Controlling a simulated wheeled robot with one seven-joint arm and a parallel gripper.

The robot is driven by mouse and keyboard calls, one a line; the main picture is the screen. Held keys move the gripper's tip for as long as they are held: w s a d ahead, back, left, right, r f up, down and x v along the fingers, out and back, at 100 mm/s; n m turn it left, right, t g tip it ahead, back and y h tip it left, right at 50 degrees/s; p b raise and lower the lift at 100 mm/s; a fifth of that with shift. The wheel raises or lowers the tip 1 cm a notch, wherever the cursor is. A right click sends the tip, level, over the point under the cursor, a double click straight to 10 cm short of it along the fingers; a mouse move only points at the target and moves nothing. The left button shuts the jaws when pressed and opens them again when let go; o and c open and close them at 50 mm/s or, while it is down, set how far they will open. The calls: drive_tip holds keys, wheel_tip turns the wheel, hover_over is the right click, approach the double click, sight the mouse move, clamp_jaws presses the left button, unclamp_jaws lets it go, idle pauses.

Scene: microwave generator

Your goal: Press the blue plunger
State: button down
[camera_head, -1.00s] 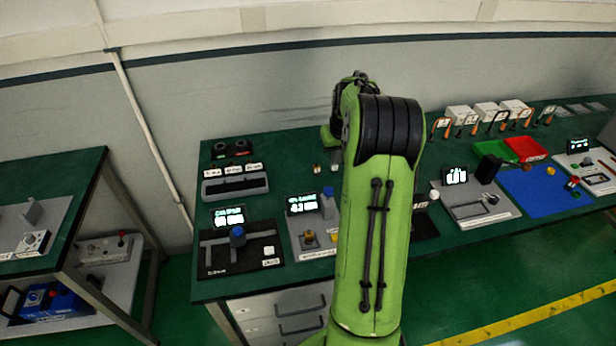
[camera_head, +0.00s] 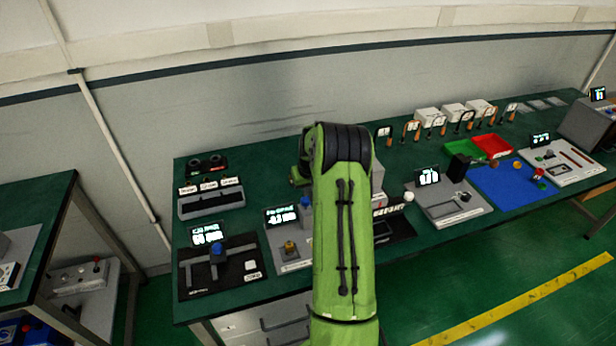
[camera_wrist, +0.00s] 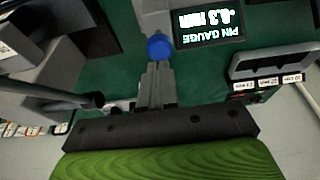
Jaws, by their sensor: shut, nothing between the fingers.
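The pin gauge station (camera_head: 293,266) stands on the green bench, with a blue plunger (camera_head: 305,201) on its grey block beside a small display (camera_head: 281,216) reading about -0.3 mm. In the wrist view the blue plunger (camera_wrist: 159,46) is a round blue knob just ahead of my fingertips, and the display (camera_wrist: 209,22) appears upside down to its right. My gripper (camera_wrist: 154,70) is shut and empty, its tips in line with the plunger. I cannot tell whether they touch it. My arm hides the gripper in the head view.
Another station with a blue knob (camera_head: 217,249) on a black plate stands to the left. A grey slotted holder (camera_head: 211,202) is behind it. To the right are a grey-plate station (camera_head: 447,207) and a blue mat (camera_head: 512,187).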

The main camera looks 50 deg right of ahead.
sight(307, 201)
wheel_tip(307, 201, down, 2)
idle(0.4)
wheel_tip(307, 201, down, 3)
drive_tip(key=b, duration=0.2)
drive_tip(key=shift+r+b, duration=0.2)
drive_tip(key=shift+b, duration=0.15)
drive_tip(key=shift+s+a+r, duration=0.1)
drive_tip(key=shift+s+a, duration=0.1)
